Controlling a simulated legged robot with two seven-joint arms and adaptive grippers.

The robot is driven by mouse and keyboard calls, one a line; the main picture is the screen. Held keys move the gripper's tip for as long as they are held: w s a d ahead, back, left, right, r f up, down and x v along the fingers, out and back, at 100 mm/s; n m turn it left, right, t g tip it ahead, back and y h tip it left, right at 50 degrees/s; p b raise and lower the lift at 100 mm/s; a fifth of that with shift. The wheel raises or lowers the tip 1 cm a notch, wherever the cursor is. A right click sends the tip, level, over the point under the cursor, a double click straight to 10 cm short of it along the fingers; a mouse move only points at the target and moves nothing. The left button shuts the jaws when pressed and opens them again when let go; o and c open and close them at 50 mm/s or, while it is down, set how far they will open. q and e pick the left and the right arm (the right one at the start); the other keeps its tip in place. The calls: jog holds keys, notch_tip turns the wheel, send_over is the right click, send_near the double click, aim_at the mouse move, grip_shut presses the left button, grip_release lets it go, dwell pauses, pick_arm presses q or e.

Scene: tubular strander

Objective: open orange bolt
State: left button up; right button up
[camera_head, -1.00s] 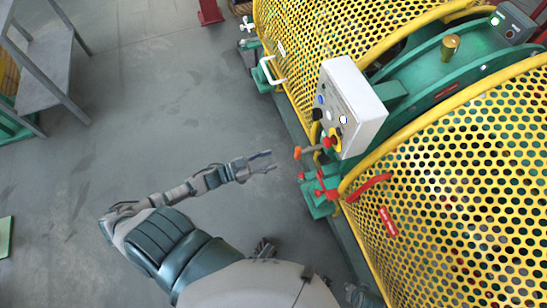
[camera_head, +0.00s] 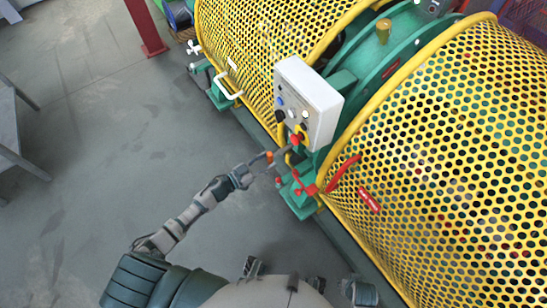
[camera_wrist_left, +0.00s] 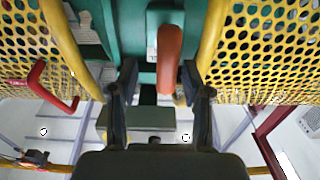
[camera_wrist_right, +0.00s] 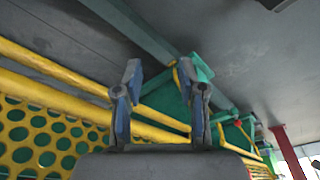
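The orange bolt handle (camera_head: 269,156) sticks out from the green machine just below the white control box. In the left wrist view the orange handle (camera_wrist_left: 168,60) shows large, between and just beyond the fingertips, nearer the right finger. My left gripper (camera_head: 266,167) is right at the handle. Its two fingers (camera_wrist_left: 159,78) are apart in the left wrist view, and I cannot tell whether either touches the handle. My right gripper (camera_wrist_right: 160,75) is open and empty, with yellow rails and green machine parts beyond its fingers.
The white control box (camera_head: 308,102) with buttons is above the handle. Yellow perforated guards (camera_head: 440,150) flank it. A red handle (camera_head: 344,172) and red clamp parts (camera_head: 303,190) are close by on the right. The grey floor (camera_head: 110,130) is clear to the left.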

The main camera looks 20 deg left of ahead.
aim_at(275, 155)
pick_arm(q)
jog(key=shift+w+a+f, duration=0.15)
jog(key=shift+w, duration=0.4)
jog(key=shift+w+a+f, duration=0.1)
jog(key=shift+w+a, duration=0.05)
jog(key=shift+w, duration=0.35)
jog(key=shift+d+r, duration=0.15)
jog(key=shift+d, duration=0.55)
jog(key=shift+d+r, duration=0.1)
jog(key=shift+d, duration=0.4)
jog(key=c, duration=0.6)
grip_shut()
jog(key=shift+w+a+f, duration=0.1)
jog(key=shift+a+f, duration=0.15)
jog(key=shift+a, duration=0.3)
jog(key=shift+w, duration=0.1)
jog(key=shift+r+p, duration=0.1)
jog(key=shift+p, duration=0.2)
jog(key=shift+d, duration=0.25)
pick_arm(e)
jog(key=shift+a+f, duration=0.3)
jog(key=shift+a, duration=0.35)
pick_arm(q)
jog(key=o, duration=0.6)
grip_release()
jog(key=shift+w+a, duration=0.1)
pick_arm(e)
jog(key=shift+a, duration=0.1)
